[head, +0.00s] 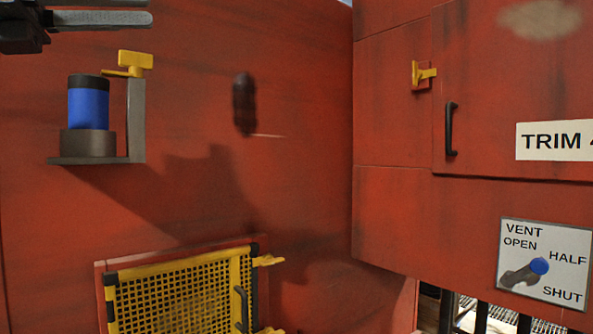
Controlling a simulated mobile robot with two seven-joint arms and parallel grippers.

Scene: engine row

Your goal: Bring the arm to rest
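My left gripper (125,13) is at the top left corner, with grey fingers pointing right. The frame's top edge cuts it off, so I cannot tell whether it is open or shut. No object shows between the fingers. It is above and apart from a blue cylinder with a black top (88,102). The cylinder stands upright in a dark holder (90,143) on a wall bracket with a yellow clamp (135,62) at its top. My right gripper is not in view.
A yellow mesh panel (180,299) is at the bottom left. At right are a door with a black handle (451,129), a yellow latch (422,74), and a vent plate (550,232) with a blue-tipped lever (524,272).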

